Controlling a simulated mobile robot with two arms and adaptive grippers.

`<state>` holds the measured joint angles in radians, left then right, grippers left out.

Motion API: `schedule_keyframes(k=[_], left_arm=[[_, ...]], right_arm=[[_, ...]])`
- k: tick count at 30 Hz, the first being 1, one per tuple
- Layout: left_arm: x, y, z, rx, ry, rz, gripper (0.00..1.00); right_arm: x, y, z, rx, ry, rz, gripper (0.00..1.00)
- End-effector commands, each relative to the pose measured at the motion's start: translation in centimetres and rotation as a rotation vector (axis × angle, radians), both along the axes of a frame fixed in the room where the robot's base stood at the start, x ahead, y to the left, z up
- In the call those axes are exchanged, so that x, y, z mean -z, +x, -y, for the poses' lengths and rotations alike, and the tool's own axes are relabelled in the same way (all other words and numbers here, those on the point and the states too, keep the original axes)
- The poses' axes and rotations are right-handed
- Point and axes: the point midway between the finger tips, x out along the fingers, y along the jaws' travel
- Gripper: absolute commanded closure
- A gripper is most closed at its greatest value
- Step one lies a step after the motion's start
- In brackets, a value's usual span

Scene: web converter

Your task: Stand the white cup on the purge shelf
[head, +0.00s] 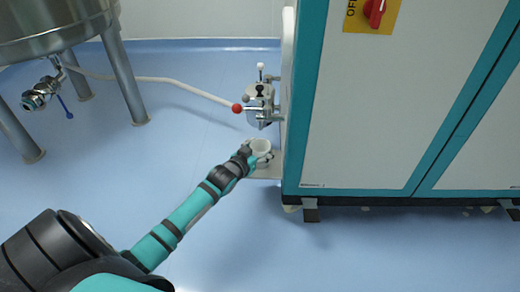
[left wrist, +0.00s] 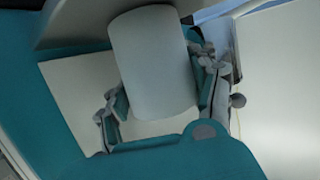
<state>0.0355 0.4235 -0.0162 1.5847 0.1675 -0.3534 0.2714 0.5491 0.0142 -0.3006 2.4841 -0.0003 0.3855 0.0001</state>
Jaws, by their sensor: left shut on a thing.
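The white cup (head: 261,146) is upright, at the side of the teal and white cabinet, below the valve. My left gripper (head: 254,156) is shut on the cup from its near left side. In the left wrist view the cup (left wrist: 153,62) sits between the two fingers of the gripper (left wrist: 163,98). The purge shelf (head: 268,171) is a small pale plate at the cabinet's side, just under the cup; it also shows in the left wrist view (left wrist: 70,92). I cannot tell whether the cup's base touches it. My right gripper is not in view.
A metal valve (head: 260,105) with a red-knobbed lever hangs just above the cup. A white hose (head: 170,81) runs to it from a steel tank (head: 55,25) at the left. The cabinet (head: 385,110) closes off the right. The blue floor is open at front left.

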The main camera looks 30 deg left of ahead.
Motion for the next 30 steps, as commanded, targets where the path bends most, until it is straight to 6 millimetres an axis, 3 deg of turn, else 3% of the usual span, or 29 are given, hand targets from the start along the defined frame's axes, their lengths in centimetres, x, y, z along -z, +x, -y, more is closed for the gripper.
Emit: schedule_keyframes(k=[1,2,8,20,30], left_arm=[[0.1,0.0,0.0,0.0,0.0,0.0,0.65],[0.1,0.0,0.0,0.0,0.0,0.0,0.37],[0.1,0.0,0.0,0.0,0.0,0.001,0.11],[0.0,-0.8,0.1,0.001,0.0,0.0,0.09],[-2.0,-7.2,0.6,0.001,0.0,-0.002,0.09]], right_arm=[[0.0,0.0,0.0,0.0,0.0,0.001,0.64],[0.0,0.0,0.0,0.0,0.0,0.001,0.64],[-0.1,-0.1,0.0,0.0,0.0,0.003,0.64],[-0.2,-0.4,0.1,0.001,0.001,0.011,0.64],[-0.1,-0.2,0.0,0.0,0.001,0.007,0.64]])
